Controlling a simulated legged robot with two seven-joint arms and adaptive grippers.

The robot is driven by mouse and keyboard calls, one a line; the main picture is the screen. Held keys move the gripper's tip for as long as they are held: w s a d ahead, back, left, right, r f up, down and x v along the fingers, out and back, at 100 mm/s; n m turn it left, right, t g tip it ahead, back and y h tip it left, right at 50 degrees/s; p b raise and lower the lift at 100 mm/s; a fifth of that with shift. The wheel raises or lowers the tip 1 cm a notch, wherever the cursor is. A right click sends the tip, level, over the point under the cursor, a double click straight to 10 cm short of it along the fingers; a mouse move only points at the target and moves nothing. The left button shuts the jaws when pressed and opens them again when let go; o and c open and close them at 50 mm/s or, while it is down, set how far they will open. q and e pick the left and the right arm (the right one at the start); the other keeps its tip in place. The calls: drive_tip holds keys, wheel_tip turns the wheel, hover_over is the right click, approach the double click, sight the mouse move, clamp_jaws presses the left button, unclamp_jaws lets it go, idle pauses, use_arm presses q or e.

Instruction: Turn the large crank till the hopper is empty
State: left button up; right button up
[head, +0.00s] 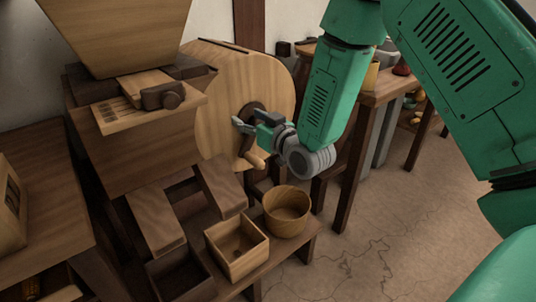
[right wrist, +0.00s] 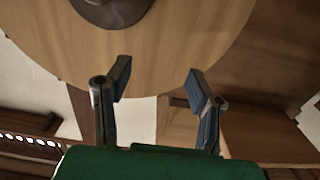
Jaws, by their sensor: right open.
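The large crank shows on the round wooden face of the drum (head: 215,95), with a dark hub (head: 252,106) and a light wooden handle (head: 256,160) low on it. My right gripper (head: 246,120) is in front of the hub, above the handle, and partly hides the crank. In the right wrist view the fingers (right wrist: 158,85) are apart with nothing between them. The drum face (right wrist: 165,35) and the dark hub (right wrist: 112,8) lie beyond them; the handle is not seen there. The wooden hopper (head: 120,35) is at the upper left; its inside is hidden. My left gripper is not in view.
A square wooden box (head: 237,262) and a round wooden tub (head: 287,210) stand on a low bench below the drum. A table (head: 345,150) stands behind my right arm. A dark wooden table (head: 40,200) is at left. Open floor (head: 400,230) lies at right.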

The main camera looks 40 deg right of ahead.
drive_tip(key=w+d+p, duration=0.1)
drive_tip(key=d+p, duration=0.1)
drive_tip(key=d, duration=1.3)
wheel_tip(320, 180, down, 9)
drive_tip(key=d+b, duration=0.2)
drive_tip(key=b, duration=0.3)
drive_tip(key=a+f, duration=0.7)
drive_tip(key=a, duration=0.2)
drive_tip(key=shift+s+a+f, duration=0.15)
drive_tip(key=shift+s+a, duration=0.05)
drive_tip(key=shift+s, duration=0.05)
drive_tip(key=shift+c, duration=0.5)
clamp_jaws()
